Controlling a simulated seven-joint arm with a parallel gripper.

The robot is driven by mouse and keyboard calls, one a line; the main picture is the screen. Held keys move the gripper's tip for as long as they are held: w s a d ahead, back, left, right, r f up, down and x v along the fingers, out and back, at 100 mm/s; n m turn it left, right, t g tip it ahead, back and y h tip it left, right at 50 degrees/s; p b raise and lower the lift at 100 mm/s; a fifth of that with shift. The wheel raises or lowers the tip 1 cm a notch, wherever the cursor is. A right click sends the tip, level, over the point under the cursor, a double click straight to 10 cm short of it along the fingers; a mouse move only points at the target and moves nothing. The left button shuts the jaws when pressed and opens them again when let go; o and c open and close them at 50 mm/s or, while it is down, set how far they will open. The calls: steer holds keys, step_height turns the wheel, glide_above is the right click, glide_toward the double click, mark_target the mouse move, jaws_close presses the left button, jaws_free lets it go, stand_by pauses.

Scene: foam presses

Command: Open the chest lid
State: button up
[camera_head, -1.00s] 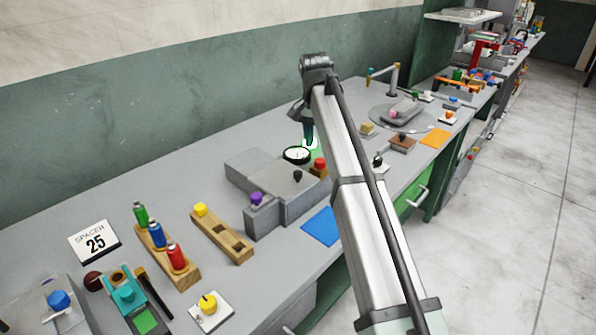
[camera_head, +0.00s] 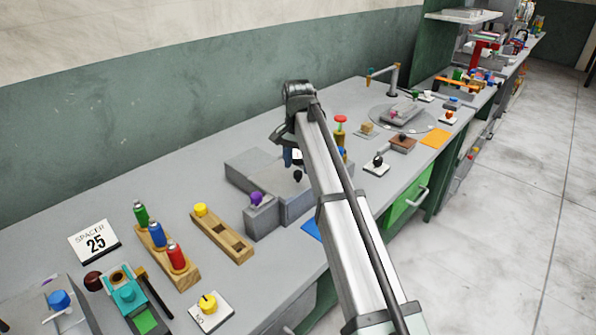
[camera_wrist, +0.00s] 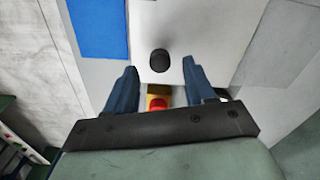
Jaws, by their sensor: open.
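A grey box-shaped block (camera_head: 245,165), which looks like the chest, stands on the bench in the head view. A black round knob (camera_head: 298,176) is on its top. In the wrist view the knob (camera_wrist: 160,60) stands on a pale grey surface (camera_wrist: 175,20). My gripper (camera_head: 293,157) is above the block, close to the knob. In the wrist view my gripper (camera_wrist: 160,66) is open, its blue fingers apart on either side of the knob. I cannot tell how far above the knob the fingertips are. The lid's seam cannot be made out.
A purple knob (camera_head: 257,198) is on a grey block at the front left. A red-and-yellow part (camera_wrist: 158,102) shows between my fingers. A blue pad (camera_wrist: 98,28) lies beside the block. Wooden holders with coloured pegs (camera_head: 177,257) stand to the left.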

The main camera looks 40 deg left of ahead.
mark_target(298, 172)
steer(key=shift+f, duration=1.65)
jaws_close()
